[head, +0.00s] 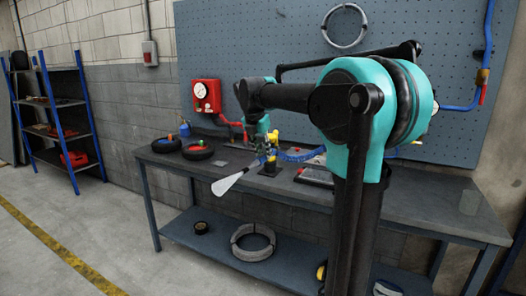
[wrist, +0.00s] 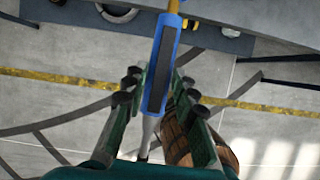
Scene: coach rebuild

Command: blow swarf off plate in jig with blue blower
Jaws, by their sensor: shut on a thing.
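My gripper (head: 266,152) is above the front left part of the bench. In the wrist view its green fingers (wrist: 158,98) are shut on the blue blower (wrist: 160,78), which has a dark inset, a yellowish end and a grey end. A pale cone (head: 230,182) reaches down and left from the gripper in the head view; I cannot tell if it is part of the blower. A grey-edged dark flat piece (head: 314,177), perhaps the plate in its jig, lies to the right, partly hidden by my arm. No swarf can be made out.
A yellow and black stand (head: 269,167) is close beside the gripper. A red gauge box (head: 206,97) hangs on the pegboard. A grey ring (head: 253,243) lies on the lower shelf.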

